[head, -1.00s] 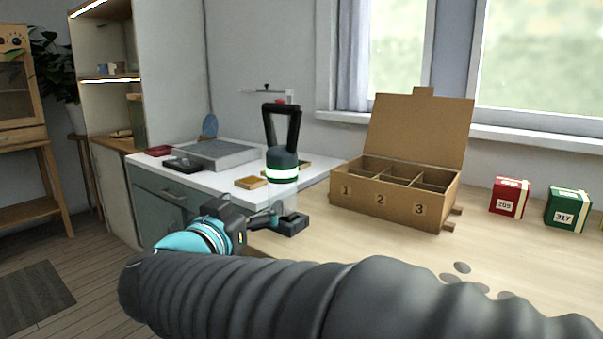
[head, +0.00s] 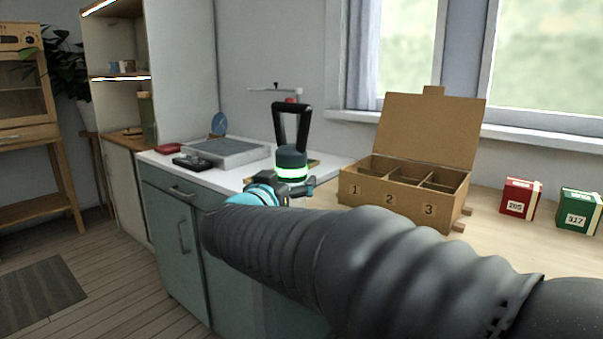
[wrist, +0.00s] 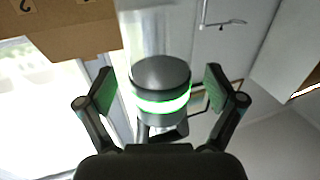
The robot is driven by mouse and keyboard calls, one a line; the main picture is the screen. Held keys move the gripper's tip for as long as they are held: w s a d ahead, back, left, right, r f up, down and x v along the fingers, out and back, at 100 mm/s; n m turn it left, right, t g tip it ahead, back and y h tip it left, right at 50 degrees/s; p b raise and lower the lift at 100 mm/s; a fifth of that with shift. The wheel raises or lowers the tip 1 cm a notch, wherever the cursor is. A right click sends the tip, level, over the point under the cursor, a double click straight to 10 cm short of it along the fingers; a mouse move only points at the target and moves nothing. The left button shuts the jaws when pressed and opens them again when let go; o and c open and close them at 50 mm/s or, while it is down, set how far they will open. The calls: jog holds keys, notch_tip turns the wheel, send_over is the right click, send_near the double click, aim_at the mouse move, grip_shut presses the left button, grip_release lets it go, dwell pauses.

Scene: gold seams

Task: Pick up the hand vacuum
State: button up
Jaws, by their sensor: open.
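In the wrist view the vacuum's body (wrist: 160,84) shows between my two fingers. My gripper (wrist: 156,88) is open, one green-padded finger on each side of the body, with a gap to the finger on the right. My gripper (head: 291,190) also shows in the head view at the vacuum's lower body.
A cardboard box (head: 393,207) with numbered compartments and a raised lid stands close to the right. Red (head: 519,198) and green (head: 578,209) boxes stand farther right. A grey tray (head: 226,152) lies on the white counter (head: 232,178) behind and left.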

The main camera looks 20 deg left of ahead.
jog(key=shift+w, duration=0.95)
jog(key=c, duration=1.4)
jog(key=shift+d, duration=0.1)
jog(key=shift+r, duration=0.1)
